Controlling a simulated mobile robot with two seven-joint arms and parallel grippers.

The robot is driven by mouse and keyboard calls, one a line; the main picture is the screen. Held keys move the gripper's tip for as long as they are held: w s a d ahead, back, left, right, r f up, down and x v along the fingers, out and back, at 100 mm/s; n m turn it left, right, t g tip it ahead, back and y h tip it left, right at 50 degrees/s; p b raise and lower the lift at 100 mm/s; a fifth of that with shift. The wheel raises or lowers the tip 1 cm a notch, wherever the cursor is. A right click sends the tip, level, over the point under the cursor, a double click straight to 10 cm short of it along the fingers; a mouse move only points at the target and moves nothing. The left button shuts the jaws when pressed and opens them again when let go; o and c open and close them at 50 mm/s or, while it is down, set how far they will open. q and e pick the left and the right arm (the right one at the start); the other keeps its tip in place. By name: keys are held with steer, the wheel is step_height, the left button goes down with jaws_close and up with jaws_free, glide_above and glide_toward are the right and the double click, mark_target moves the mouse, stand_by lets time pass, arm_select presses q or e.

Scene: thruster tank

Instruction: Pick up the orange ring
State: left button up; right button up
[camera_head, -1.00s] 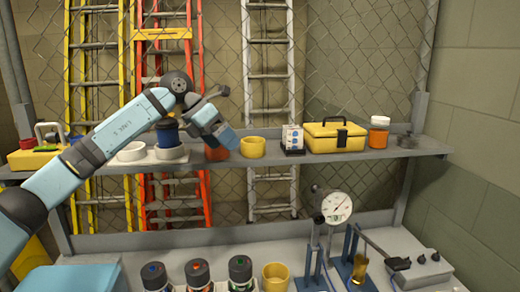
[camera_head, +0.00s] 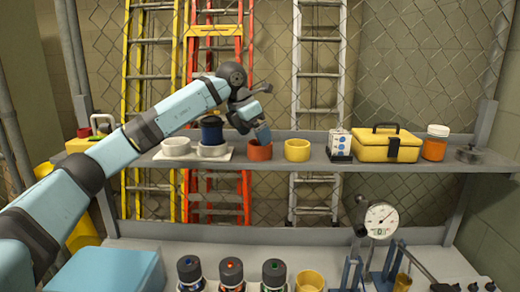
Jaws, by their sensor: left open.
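The orange ring (camera_head: 259,151) stands on the grey shelf (camera_head: 340,164), between a blue spool and a yellow ring. My left gripper (camera_head: 261,131) hangs right at the top of the orange ring and overlaps its rim in the picture. It is open. I cannot tell whether a finger is inside the ring or only in front of it. My right gripper does not show.
The yellow ring (camera_head: 297,150) stands close to the right. The blue spool (camera_head: 212,131) and a white ring (camera_head: 176,147) stand on a white tray to the left. A small box (camera_head: 339,144), a yellow toolbox (camera_head: 388,144) and an orange jar (camera_head: 435,143) are further right.

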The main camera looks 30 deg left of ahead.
mark_target(256, 152)
arm_select(q)
steer(key=p+x, duration=0.1)
steer(key=x, duration=0.3)
steer(key=shift+d+f, duration=0.15)
steer(key=shift+w+f, duration=0.15)
steer(key=shift+f, duration=0.15)
steer(key=c, duration=0.9)
steer(key=shift+r, duration=0.15)
